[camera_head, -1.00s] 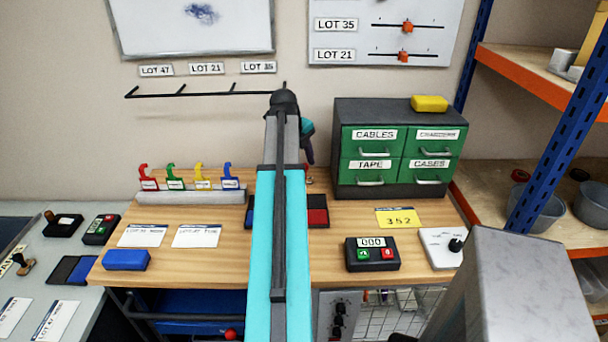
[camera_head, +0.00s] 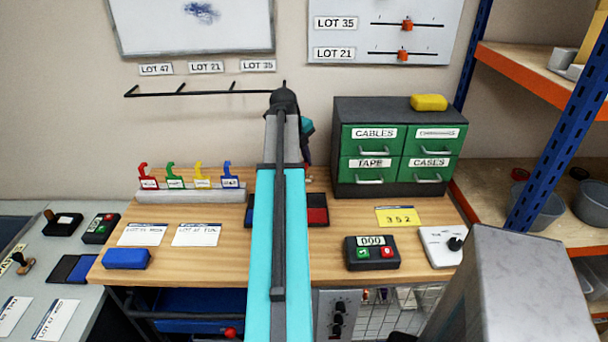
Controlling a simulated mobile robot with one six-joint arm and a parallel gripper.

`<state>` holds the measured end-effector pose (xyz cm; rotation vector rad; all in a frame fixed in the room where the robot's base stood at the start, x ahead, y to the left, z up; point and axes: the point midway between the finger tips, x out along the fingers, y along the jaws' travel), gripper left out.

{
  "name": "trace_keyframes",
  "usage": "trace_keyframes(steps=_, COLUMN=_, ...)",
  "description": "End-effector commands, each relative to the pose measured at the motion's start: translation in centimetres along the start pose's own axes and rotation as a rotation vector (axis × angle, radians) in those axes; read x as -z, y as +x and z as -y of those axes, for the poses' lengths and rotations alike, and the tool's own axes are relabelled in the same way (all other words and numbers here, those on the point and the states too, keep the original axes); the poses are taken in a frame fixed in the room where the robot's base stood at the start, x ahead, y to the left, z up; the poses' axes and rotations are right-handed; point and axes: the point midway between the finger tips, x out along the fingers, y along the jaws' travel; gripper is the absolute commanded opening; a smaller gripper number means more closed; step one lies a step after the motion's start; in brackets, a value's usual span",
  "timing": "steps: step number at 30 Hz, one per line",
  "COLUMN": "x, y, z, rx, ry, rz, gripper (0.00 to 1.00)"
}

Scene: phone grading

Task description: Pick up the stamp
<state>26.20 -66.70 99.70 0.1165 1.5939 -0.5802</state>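My arm reaches out over the wooden bench and blocks the middle of the view. Only a sliver of my wrist and gripper (camera_head: 307,150) shows at the right side of the arm, above the bench's back part. Its fingertips are hidden, so I cannot tell whether it is open or holds anything. No stamp is clearly visible on the wooden bench; the strip behind my arm is hidden. A stamp with a brown handle (camera_head: 24,264) stands on the grey side table at far left. A red and dark ink pad (camera_head: 317,210) shows partly beside my arm.
A rack with coloured hooks (camera_head: 190,197), two cards (camera_head: 196,235) and a blue block (camera_head: 127,259) are on the left.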

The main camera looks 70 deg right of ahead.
Motion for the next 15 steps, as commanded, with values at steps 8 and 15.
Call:
trace_keyframes(steps=8, x=-0.03, y=-0.08, z=0.01, rx=0.0, ry=0.0, rz=0.0, gripper=0.01)
trace_keyframes(steps=15, x=-0.07, y=-0.91, z=0.3, rx=0.0, ry=0.0, rz=0.0, gripper=0.01)
